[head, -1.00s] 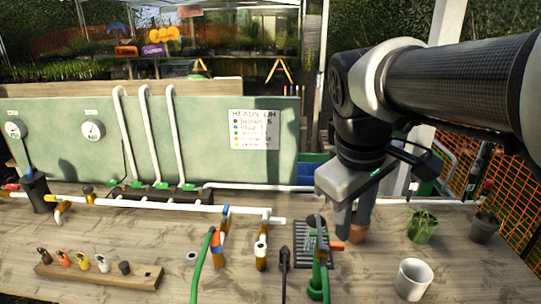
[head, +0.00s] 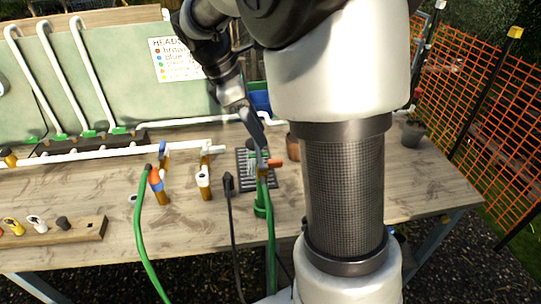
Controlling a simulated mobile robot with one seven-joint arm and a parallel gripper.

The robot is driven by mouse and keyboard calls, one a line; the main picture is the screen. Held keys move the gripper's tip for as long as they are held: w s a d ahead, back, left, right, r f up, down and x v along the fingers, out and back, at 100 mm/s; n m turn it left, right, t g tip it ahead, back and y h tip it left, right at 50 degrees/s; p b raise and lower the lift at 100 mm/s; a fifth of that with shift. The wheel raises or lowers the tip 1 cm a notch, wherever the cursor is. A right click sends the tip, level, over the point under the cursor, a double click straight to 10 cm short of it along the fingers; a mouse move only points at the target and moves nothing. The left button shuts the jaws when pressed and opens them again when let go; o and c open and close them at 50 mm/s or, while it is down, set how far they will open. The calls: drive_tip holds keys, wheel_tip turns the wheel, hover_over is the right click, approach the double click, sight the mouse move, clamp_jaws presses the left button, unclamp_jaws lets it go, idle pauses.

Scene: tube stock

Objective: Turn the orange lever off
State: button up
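The orange lever (head: 276,163) shows as a short bar at the top of a green standpipe (head: 260,197) near the middle of the workbench. My gripper (head: 260,142) points down at the standpipe's top, with its fingertips just above and left of the lever in the picture. I cannot tell whether they touch. The fingers overlap from this side, so their gap is hidden. My arm covers the area right of the lever.
A green hose (head: 143,230) with an orange connector (head: 155,180) and a blue-handled tap stand to the left. A black cable (head: 231,225) runs in front of a dark grate (head: 243,170). White pipes cross the bench behind. A wooden strip (head: 70,233) holds several small fittings.

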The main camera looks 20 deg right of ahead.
sight(275, 160)
drive_tip(key=x, duration=1)
drive_tip(key=shift+b, duration=0.35)
drive_tip(key=shift+c, duration=0.2)
clamp_jaws()
